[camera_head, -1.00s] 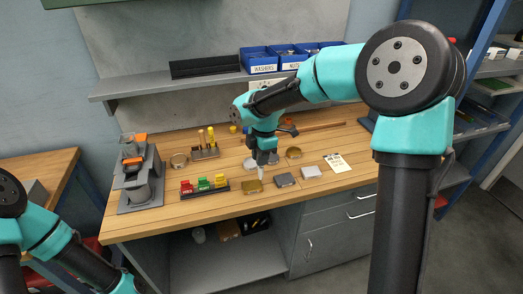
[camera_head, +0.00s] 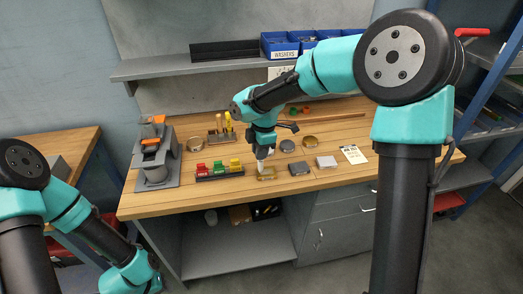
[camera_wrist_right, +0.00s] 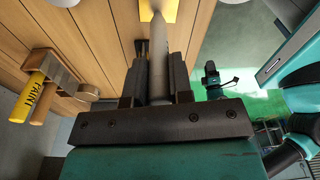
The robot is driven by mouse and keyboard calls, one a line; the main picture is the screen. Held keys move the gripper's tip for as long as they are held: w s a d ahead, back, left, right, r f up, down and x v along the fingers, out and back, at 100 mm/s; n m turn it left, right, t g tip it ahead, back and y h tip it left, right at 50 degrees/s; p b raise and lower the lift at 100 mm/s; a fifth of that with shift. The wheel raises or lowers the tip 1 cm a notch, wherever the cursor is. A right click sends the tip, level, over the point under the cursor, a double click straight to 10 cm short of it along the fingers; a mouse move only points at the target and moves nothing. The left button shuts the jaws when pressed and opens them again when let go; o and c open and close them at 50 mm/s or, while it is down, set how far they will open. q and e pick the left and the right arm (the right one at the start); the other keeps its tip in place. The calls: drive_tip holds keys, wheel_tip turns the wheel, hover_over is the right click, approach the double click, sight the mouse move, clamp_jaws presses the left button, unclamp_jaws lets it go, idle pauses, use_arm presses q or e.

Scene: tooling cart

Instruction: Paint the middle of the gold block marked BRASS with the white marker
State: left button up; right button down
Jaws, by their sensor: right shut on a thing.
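The gold block (camera_head: 266,174) lies near the front edge of the wooden bench, leftmost in a row of blocks. Its BRASS lettering cannot be read. My right gripper (camera_head: 263,155) points down above it, shut on the white marker (camera_wrist_right: 158,65). The marker's tip points at the gold block, which shows as a yellow patch in the right wrist view (camera_wrist_right: 172,10). I cannot tell whether the tip touches it. No paint mark can be made out. My left arm comes in at the lower left; its gripper is out of frame.
A dark block (camera_head: 299,169) and a silver block (camera_head: 327,162) lie to the right, then a card (camera_head: 352,154). A tray of red, green and yellow pieces (camera_head: 220,172) is at left. A marker rack (camera_head: 220,138) and several round discs stand behind. A grey fixture (camera_head: 156,165) stands far left.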

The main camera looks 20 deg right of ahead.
drive_tip(key=shift+d, duration=2.65)
wheel_tip(320, 180, up, 8)
drive_tip(key=shift+s, duration=0.35)
drive_tip(key=shift+a, duration=0.1)
drive_tip(key=shift+f, duration=0.15)
